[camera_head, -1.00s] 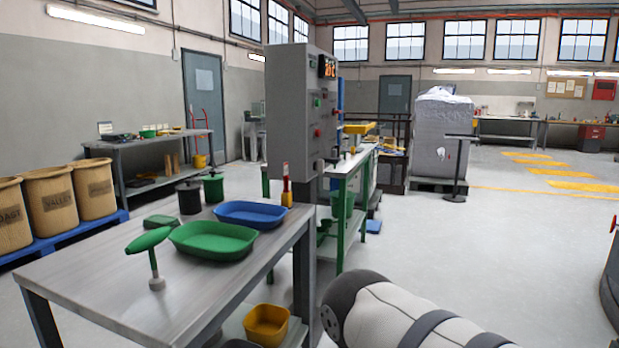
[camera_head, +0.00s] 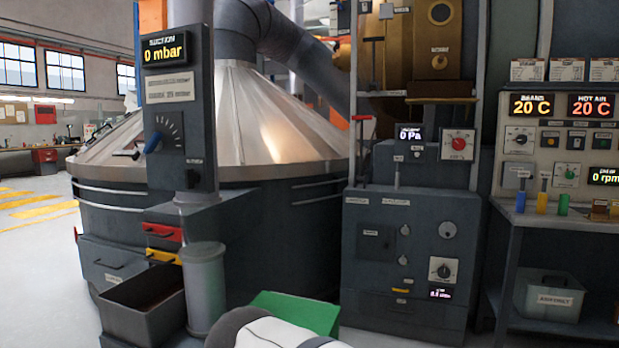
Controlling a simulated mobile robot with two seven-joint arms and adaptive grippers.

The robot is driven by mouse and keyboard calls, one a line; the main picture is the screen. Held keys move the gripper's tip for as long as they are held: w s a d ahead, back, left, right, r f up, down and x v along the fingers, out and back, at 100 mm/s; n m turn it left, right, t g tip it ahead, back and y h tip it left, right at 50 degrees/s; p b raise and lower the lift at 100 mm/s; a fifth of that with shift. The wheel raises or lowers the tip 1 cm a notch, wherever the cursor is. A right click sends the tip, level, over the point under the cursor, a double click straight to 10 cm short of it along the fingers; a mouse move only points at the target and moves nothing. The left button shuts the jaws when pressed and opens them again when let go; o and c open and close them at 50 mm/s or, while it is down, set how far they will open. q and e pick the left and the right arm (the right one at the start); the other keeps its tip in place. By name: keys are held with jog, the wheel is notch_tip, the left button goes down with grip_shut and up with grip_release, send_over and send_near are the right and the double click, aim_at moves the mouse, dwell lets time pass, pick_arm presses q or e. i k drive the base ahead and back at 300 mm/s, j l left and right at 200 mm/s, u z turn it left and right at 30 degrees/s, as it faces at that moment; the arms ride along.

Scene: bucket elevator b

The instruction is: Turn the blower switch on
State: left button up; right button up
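I cannot single out the blower switch; the small labels are unreadable. A small label sits at the lower right of that dial's panel. A dark cabinet (camera_head: 365,270) right of centre has a rotary knob (camera_head: 442,269) on its lower front, a red knob (camera_head: 458,144) above and a display (camera_head: 410,134) reading 0 Pa. A white and grey link of my arm shows at the bottom; neither gripper is in view.
A large metal cone-topped vessel (camera_head: 255,120) stands behind the post. An open dark bin (camera_head: 118,318) is at the post's foot. A green panel (camera_head: 295,310) lies low in front. A control bench (camera_head: 565,235) with displays stands at right. Free floor is at far left.

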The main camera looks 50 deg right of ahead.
aim_at(192, 177)
jog(key=z, duration=0.95)
